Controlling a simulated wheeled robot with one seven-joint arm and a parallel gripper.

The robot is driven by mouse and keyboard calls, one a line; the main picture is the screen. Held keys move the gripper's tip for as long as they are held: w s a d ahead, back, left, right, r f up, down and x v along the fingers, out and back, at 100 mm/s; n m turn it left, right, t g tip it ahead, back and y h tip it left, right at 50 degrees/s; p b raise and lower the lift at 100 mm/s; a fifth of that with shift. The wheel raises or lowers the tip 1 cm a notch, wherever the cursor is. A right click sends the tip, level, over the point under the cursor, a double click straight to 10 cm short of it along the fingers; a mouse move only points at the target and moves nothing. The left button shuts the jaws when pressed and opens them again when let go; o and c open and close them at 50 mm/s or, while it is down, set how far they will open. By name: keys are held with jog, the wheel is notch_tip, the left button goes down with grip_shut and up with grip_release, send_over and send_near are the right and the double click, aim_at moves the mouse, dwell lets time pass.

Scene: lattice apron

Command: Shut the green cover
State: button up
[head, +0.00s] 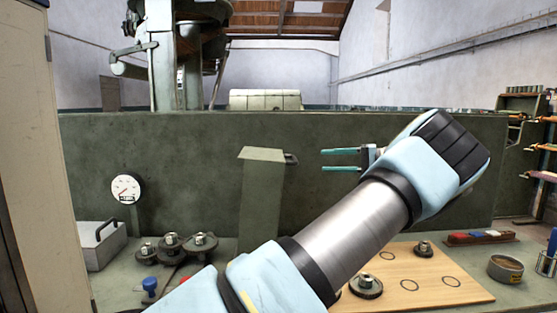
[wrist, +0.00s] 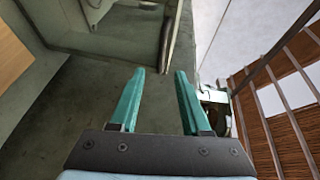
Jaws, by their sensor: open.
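A narrow green upright housing (head: 262,205) stands in front of the long green wall in the head view. A paler flat green piece (head: 262,154), likely the cover, is at its top, with a dark handle (head: 291,160) sticking out on the right. I cannot tell how far open it is. My gripper (head: 325,160) is open and empty, with teal fingers pointing left. In the picture it is right of the handle, at about its height, with a gap. In the wrist view my gripper (wrist: 160,72) has green panels (wrist: 110,40) ahead, and nothing is between its fingers.
A round gauge (head: 125,188) and a grey metal box (head: 101,245) are at the left. Several dark knobbed parts (head: 172,246) sit on the bench. A wooden board (head: 425,282) with ring marks and a round tin (head: 505,268) are at the right. The long green wall (head: 400,140) stands behind.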

aim_at(295, 158)
jog(key=p+x, duration=0.3)
jog(key=x, duration=0.8)
jog(key=shift+a+r, duration=0.1)
jog(key=shift+r, duration=0.05)
grip_shut()
dwell(1.2)
